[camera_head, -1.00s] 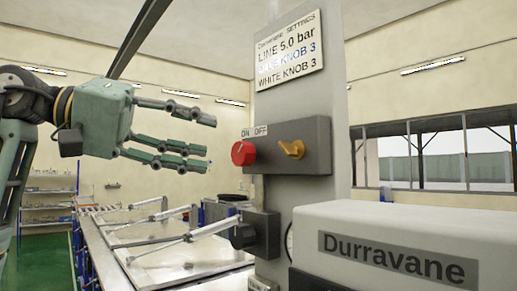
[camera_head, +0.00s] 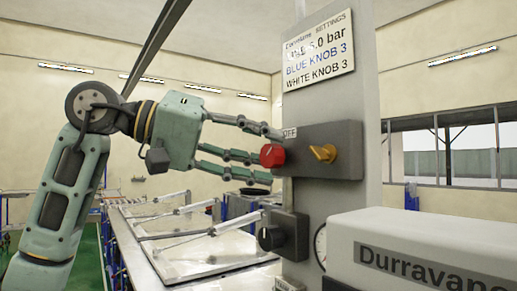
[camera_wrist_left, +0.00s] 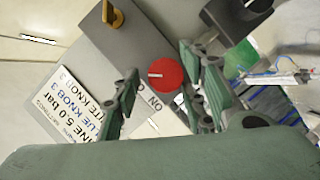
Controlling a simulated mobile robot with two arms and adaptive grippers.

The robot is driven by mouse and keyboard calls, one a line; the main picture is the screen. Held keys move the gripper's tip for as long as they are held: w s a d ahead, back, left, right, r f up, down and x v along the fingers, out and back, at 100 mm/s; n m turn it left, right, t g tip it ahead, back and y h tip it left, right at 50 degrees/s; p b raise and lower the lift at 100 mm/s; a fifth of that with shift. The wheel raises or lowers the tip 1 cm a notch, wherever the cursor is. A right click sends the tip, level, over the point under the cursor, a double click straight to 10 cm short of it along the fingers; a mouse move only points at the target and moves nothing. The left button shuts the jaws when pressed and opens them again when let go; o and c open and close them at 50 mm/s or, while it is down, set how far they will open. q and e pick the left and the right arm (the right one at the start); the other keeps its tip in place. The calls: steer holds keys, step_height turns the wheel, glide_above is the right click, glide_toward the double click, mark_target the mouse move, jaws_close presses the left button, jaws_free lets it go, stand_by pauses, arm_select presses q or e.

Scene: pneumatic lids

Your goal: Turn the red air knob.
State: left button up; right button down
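The red air knob (camera_head: 272,155) sits on the left end of a dark grey box on a grey post. It also shows in the left wrist view (camera_wrist_left: 166,75), with a pale line on its face. My left gripper (camera_head: 267,158) is open, its fingers spread and pointing at the box. In the left wrist view my left gripper (camera_wrist_left: 163,68) has one finger on the left and two on the right, with the knob between them. I cannot tell whether any finger touches it. The OFF label (camera_head: 290,133) shows in the head view; ON is hidden there. My right gripper is not in view.
A yellow knob (camera_head: 323,153) is on the same box, right of the red one. A settings sign (camera_head: 318,52) is above. A black knob (camera_head: 270,238) on a lower box sits below. A white Durravane housing (camera_head: 430,240) stands at the right front.

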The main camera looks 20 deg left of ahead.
arm_select(q)
jaws_close()
stand_by(0.3)
